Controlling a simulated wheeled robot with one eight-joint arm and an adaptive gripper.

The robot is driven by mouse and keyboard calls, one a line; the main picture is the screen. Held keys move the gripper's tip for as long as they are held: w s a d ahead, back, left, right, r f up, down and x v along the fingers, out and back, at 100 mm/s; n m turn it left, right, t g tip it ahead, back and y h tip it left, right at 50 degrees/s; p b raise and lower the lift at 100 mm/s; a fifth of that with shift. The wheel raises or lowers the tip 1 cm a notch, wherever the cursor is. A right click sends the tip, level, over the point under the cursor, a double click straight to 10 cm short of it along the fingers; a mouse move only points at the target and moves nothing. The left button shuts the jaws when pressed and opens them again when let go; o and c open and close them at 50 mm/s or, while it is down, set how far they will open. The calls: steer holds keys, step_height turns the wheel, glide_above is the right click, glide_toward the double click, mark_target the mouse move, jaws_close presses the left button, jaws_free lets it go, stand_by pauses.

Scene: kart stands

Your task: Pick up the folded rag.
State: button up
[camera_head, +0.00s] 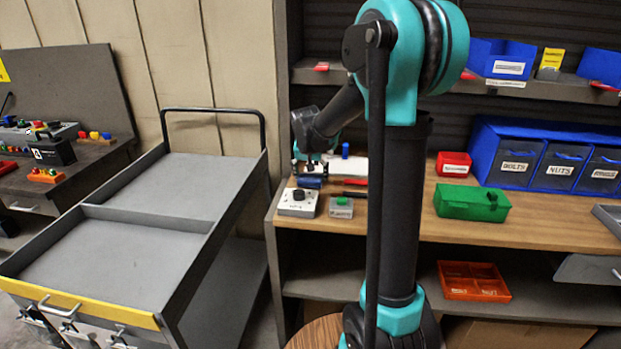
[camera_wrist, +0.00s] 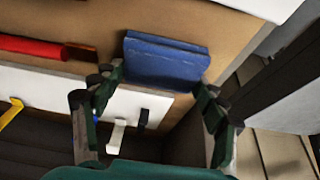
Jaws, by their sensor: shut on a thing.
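The folded rag (camera_wrist: 165,62) is a flat blue folded block in the wrist view, between my fingertips. In the head view the rag (camera_head: 309,182) is a small blue patch at the left end of the wooden bench top. My gripper (camera_wrist: 158,84) has one finger at each side of the rag and is shut on it. In the head view my gripper (camera_head: 310,170) is directly over the rag, partly covering it. Whether the rag touches the bench is hard to tell.
On the bench (camera_head: 540,228) near the rag are a grey control box (camera_head: 297,203), a small clear-fronted box (camera_head: 341,208) and red-handled tools (camera_head: 355,182). A green case (camera_head: 471,203) and a red box (camera_head: 453,164) stand further right. A grey cart (camera_head: 150,247) stands left.

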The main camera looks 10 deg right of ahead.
mark_target(311, 177)
step_height(311, 177, up, 20)
stand_by(0.5)
